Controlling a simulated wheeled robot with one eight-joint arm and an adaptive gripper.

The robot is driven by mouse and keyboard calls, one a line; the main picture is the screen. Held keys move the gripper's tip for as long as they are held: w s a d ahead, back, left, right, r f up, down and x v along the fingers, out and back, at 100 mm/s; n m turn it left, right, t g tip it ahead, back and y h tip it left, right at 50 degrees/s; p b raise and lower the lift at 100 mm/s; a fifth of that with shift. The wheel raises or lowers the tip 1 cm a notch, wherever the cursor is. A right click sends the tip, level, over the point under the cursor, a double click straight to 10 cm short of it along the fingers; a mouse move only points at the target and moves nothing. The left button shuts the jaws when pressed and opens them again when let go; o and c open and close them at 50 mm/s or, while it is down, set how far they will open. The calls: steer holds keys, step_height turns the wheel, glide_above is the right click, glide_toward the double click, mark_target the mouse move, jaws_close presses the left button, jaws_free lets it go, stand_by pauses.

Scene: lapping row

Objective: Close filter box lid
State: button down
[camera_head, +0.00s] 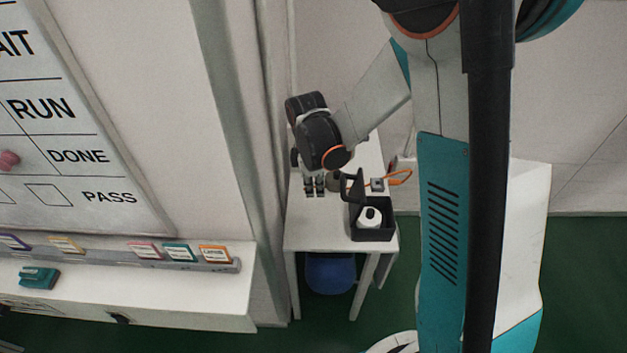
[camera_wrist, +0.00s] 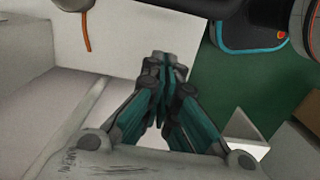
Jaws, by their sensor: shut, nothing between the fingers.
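The filter box (camera_head: 374,234) is a small black box at the front right of a narrow white table, in the head view. A white object (camera_head: 369,217) sits inside it. Its black lid (camera_head: 354,186) stands up, open, at the box's rear left. My gripper (camera_head: 314,192) is shut and empty, pointing down to the left of the lid with a gap between them. In the wrist view my gripper (camera_wrist: 164,72) shows its fingertips together over the white table. A dark shape at that view's top edge may be part of the box; I cannot tell.
The white table (camera_head: 312,234) has bare room to the left of the box. An orange cable (camera_head: 401,177) lies behind the box. A blue object (camera_head: 329,273) is under the table. A wall post and a ledge with coloured labels (camera_head: 180,252) stand at the left.

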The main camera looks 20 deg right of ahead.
mark_target(347, 197)
steer(key=shift+s+d+r+b, duration=0.1)
steer(key=shift+s+d+r, duration=0.15)
steer(key=shift+d, duration=0.35)
steer(key=shift+s+d+r+b, duration=0.1)
steer(key=shift+s+d+r, duration=0.1)
steer(key=shift+d+r, duration=0.3)
steer(key=shift+s+d+r+b, duration=0.1)
steer(key=shift+s+d+r, duration=0.1)
steer(key=shift+d, duration=0.45)
steer(key=shift+d, duration=0.1)
